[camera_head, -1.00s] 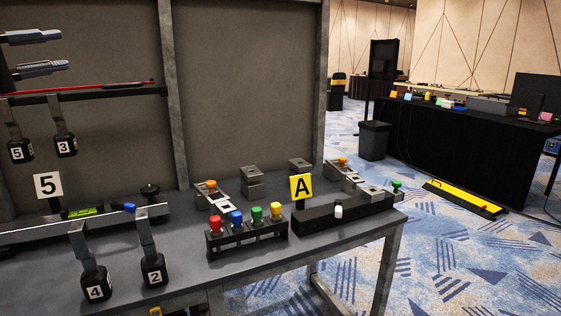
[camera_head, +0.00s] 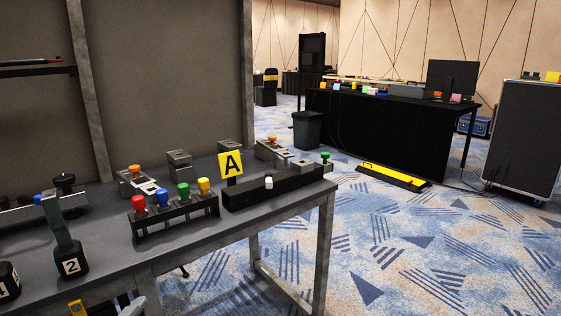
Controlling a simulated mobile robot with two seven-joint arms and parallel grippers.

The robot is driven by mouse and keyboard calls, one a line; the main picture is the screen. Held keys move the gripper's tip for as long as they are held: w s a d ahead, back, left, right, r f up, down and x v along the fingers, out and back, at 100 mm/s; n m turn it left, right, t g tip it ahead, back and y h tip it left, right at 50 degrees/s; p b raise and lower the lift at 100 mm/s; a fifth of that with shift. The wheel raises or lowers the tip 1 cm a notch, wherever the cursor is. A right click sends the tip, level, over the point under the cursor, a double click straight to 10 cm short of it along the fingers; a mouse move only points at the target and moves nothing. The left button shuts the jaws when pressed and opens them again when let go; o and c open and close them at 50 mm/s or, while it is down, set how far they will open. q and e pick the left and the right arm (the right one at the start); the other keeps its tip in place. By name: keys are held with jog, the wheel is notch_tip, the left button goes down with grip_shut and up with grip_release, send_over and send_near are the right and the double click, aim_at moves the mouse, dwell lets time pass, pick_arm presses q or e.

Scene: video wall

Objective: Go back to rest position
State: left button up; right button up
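Neither of my grippers can be made out in the head view. Small yellow and grey parts (camera_head: 128,304) show at the bottom edge left of centre, below the table; I cannot tell what they are. The grey work table (camera_head: 225,229) stands at the left. On it is a black rack (camera_head: 176,219) with red, blue, green and yellow knobs. A yellow sign marked A (camera_head: 230,164) stands by a long black block (camera_head: 275,190).
The patterned carpet (camera_head: 400,240) is open to the right of the table. A yellow and black floor strip (camera_head: 392,177), a dark bin (camera_head: 308,130), a black-draped table (camera_head: 390,125) and a dark case (camera_head: 538,140) stand beyond. The table leg (camera_head: 323,250) is a near obstacle.

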pick_arm(q)
jog(key=s+d+f+n+g+h, duration=0.2)
jog(key=s+d+f+n+g, duration=0.4)
jog(key=s+d+f+n, duration=0.7)
jog(key=a+r+y+p, duration=0.1)
jog(key=a+r+p, duration=0.1)
jog(key=r+p, duration=0.5)
jog(key=s+a+r+y+p, duration=0.1)
jog(key=a+r+p, duration=0.1)
jog(key=r+p, duration=0.6)
jog(key=shift+s+p, duration=0.3)
jog(key=shift+p, duration=2.3)
pick_arm(e)
jog(key=s+d+r+h, duration=0.1)
jog(key=d+r, duration=0.3)
jog(key=r, duration=0.9)
jog(key=shift+s, duration=0.5)
